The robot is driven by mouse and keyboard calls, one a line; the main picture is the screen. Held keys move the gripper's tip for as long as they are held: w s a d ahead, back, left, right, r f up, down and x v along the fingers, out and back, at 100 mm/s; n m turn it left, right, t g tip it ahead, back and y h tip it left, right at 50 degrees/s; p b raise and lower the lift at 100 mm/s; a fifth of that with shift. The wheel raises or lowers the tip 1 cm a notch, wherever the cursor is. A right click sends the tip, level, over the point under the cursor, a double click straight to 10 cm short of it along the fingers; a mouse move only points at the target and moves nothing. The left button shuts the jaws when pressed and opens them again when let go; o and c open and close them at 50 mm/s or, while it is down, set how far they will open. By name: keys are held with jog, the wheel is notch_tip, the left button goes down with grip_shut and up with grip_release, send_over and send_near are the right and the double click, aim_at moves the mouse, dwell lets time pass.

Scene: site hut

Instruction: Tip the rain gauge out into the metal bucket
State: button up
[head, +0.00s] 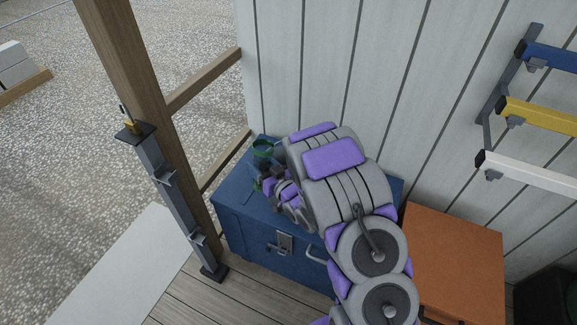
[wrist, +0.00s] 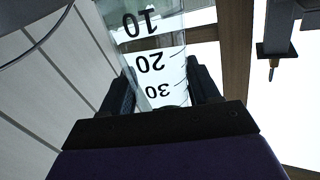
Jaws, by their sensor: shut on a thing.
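The rain gauge (wrist: 155,60) is a clear tube with black marks 10, 20 and 30, which appear upside down in the wrist view. My gripper (wrist: 165,92) is shut on it near the 30 mark. In the head view my gripper (head: 264,185) is small, dark and partly hidden by my arm, over the blue chest (head: 245,222). A small dark green container with a round rim (head: 263,150) stands at the back left of the chest lid, just beyond my gripper. It may be the bucket. I cannot tell what is inside it or the gauge.
A wooden post (head: 130,60) and a dark metal post bracket (head: 168,185) stand left of the chest. A pale plank wall (head: 330,60) rises behind it. An orange box (head: 455,260) stands at the right, below wall brackets with coloured bars (head: 540,115).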

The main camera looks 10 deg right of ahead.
aim_at(268, 169)
jog(key=f+m, duration=0.2)
jog(key=d+f+m, duration=0.1)
jog(key=f, duration=0.1)
jog(key=shift+w+m+g, duration=0.3)
jog(key=shift+g, duration=0.1)
jog(key=shift+w+d+f+m+p, duration=0.15)
jog(key=shift+w+d+m+p, duration=0.25)
jog(key=shift+m, duration=0.4)
jog(key=m, duration=0.1)
jog(key=m+g+p, duration=0.1)
jog(key=shift+s+a+f+m+y, duration=0.3)
jog(key=shift+a+f, duration=0.05)
jog(key=shift+s+a+r+m+g+p, duration=0.1)
jog(key=shift+r+m+g+p, duration=0.2)
jog(key=shift+r+m+p, duration=0.35)
jog(key=shift+m, duration=0.35)
jog(key=shift+f+m, duration=0.15)
jog(key=shift+m, duration=0.35)
jog(key=shift+w+d+f+m+g+y+p, duration=0.1)
jog(key=shift+w+d+m+g+y+p, duration=0.3)
jog(key=shift+d+m, duration=0.25)
jog(key=shift+w, duration=0.1)
jog(key=shift+m+p, duration=0.45)
jog(key=shift+p, duration=0.75)
